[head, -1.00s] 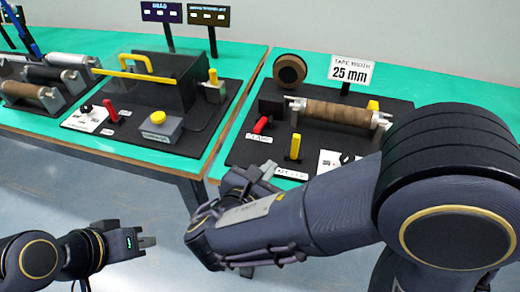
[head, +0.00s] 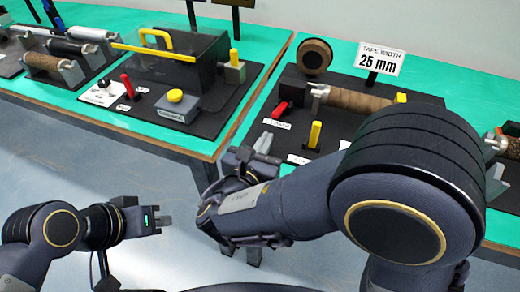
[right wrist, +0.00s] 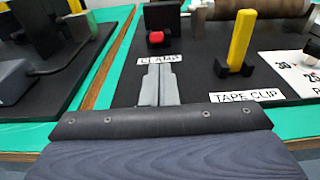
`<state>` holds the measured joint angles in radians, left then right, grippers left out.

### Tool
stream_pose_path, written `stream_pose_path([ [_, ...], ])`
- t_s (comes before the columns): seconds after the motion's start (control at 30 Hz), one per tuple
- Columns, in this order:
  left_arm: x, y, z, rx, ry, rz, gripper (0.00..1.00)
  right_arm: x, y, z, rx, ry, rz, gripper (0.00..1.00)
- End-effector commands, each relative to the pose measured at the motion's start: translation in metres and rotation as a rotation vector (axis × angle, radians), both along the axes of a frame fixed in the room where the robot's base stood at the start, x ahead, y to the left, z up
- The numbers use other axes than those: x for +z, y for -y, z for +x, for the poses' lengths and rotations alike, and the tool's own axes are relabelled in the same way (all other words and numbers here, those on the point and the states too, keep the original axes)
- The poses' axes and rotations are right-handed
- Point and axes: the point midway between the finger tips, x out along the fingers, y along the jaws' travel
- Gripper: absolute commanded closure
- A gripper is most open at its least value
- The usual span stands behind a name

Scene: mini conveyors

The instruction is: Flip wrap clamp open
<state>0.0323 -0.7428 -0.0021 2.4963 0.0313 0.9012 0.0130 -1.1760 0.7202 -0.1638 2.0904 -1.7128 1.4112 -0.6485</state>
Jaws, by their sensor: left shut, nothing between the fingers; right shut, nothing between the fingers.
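The clamp lever (head: 281,108) is a small red-tipped handle beside a black block on the right-hand black board, with a "CLAMP" label (head: 276,124) in front of it. In the right wrist view the red tip (right wrist: 156,37) points towards me below the black block (right wrist: 162,17). My right gripper (head: 262,143) is in front of the board in the head view. Its shut, empty fingers (right wrist: 161,72) point at the label, short of the red tip. My left gripper (head: 165,220) is shut and empty over the floor in front of the table.
A yellow lever (head: 315,134) labelled "TAPE CLIP" stands right of the clamp. Another station's yellow button (head: 175,96) is to the left. The wooden table edge (head: 130,134) runs in front.

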Motion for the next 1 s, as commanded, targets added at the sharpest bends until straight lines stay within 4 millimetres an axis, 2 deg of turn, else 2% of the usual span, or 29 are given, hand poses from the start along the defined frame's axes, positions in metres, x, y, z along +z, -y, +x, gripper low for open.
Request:
stream_pose_path([
  [0.1,-0.002,0.000,0.000,0.000,0.000,0.000,1.00,-0.003,0.007,0.021,-0.003,-0.001,0.001,1.00],
  [0.33,-0.004,0.000,0.000,0.000,0.000,0.000,1.00,-0.005,0.014,0.043,-0.001,0.000,0.001,1.00],
  [0.77,-0.003,0.000,0.000,0.000,0.000,0.000,1.00,-0.005,0.015,0.046,0.001,-0.002,0.001,1.00],
  [1.0,0.013,0.000,0.000,0.000,0.000,0.000,1.00,0.004,0.015,0.046,-0.001,-0.041,0.013,1.00],
])
